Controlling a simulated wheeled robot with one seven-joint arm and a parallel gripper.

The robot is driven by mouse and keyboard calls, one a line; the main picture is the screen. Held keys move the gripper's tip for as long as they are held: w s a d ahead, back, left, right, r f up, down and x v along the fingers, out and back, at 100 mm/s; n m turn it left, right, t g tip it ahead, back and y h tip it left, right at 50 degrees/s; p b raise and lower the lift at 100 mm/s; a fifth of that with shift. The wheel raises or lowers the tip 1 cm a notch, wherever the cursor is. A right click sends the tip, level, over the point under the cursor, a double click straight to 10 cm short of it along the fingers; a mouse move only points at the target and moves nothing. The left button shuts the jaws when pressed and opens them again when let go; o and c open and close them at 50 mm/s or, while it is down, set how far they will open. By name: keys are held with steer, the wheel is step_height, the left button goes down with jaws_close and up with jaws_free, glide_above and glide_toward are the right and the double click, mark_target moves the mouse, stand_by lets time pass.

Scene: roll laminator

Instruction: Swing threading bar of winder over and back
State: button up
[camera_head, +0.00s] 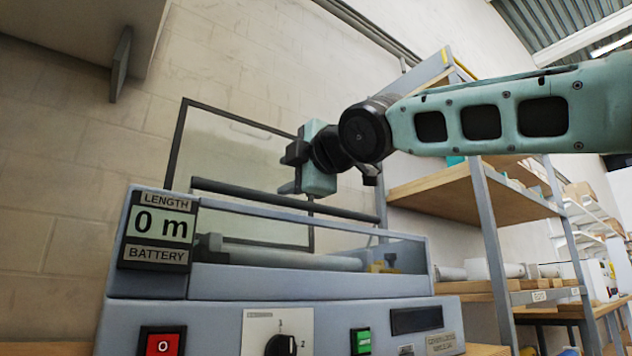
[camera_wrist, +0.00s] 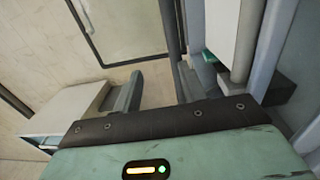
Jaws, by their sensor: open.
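The winder is the grey-blue machine (camera_head: 270,315) in the head view. A dark round bar (camera_head: 250,196), which looks like the threading bar, runs lengthwise above its clear front guard, over a pale roller (camera_head: 285,257). In the wrist view the dark bar (camera_wrist: 170,28) runs down from the top. My gripper (camera_head: 287,169) is open just above the bar, towards its right half. The wrist view shows its jaws (camera_wrist: 155,90) apart with nothing clasped. The bar passes close to the right jaw; I cannot tell whether they touch.
A dark-framed pane (camera_head: 240,150) stands behind the machine, near my gripper. The length display (camera_head: 158,225) rises at the machine's left end. A shelf rack (camera_head: 490,235) stands to the right under my arm. A grey box-like overhang (camera_head: 85,25) is at upper left.

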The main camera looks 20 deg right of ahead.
steer(key=shift+s+d+f+b, duration=0.1)
steer(key=shift+s+f+b, duration=0.3)
steer(key=shift+s+b, duration=0.2)
steer(key=shift+s+d+f+b, duration=0.1)
steer(key=shift+s+f+b, duration=0.25)
steer(key=shift+s+b, duration=0.25)
steer(key=shift+s+f+b, duration=0.1)
steer(key=shift+s+b, duration=0.1)
steer(key=shift+b, duration=0.35)
steer(key=shift+s+d, duration=0.1)
steer(key=s+b, duration=0.1)
steer(key=b, duration=0.1)
steer(key=s+f+b, duration=0.1)
steer(key=s+b, duration=0.1)
steer(key=b, duration=0.1)
steer(key=s+d+b, duration=0.1)
steer(key=b, duration=0.2)
steer(key=shift+s+f, duration=0.2)
steer(key=shift+f, duration=0.1)
